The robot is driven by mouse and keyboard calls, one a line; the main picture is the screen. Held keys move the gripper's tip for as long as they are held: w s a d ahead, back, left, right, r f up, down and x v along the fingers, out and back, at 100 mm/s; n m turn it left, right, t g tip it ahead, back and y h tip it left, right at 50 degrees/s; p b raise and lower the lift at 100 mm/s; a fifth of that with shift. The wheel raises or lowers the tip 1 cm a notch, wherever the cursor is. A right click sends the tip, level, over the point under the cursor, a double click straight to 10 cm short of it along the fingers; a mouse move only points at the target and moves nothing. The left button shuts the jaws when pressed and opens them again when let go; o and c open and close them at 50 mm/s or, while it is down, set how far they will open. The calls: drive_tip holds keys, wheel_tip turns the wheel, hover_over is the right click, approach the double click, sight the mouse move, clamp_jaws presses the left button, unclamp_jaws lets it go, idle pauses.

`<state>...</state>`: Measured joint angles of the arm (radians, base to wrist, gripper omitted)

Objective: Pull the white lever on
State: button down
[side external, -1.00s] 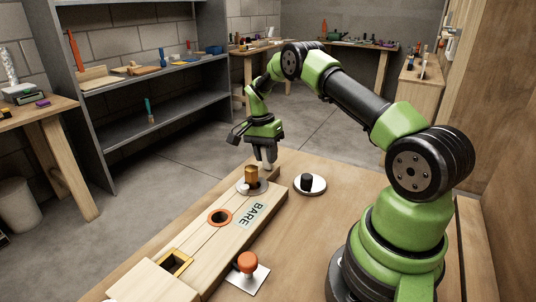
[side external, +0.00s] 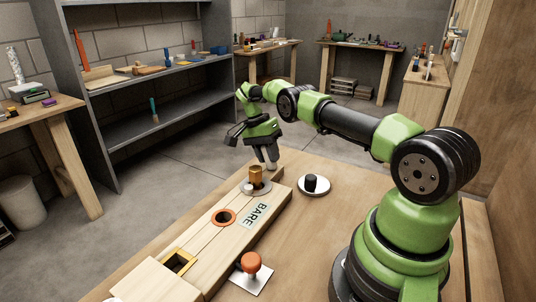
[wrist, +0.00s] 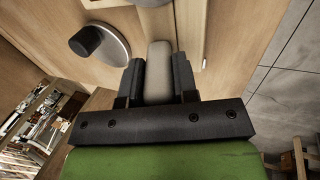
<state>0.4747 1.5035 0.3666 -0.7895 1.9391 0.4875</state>
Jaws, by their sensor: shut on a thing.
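My gripper (wrist: 157,80) is shut on a pale grey-white bar, which I take to be the white lever (wrist: 158,62), in the wrist view. The dark fingers stand on either side of it. Its far end is rounded and rests near the wooden surface. In the side external view my gripper (side external: 269,163) points down at the far end of the wooden board. The pale lever is mostly hidden there by the fingers, and its base is not clear.
A black knob on a pale disc (side external: 311,184) stands close by on the right. An orange button (side external: 250,262) stands in front.

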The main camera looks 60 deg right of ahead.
drive_tip(key=c, duration=0.9)
unclamp_jaws()
wheel_tip(320, 180, up, 10)
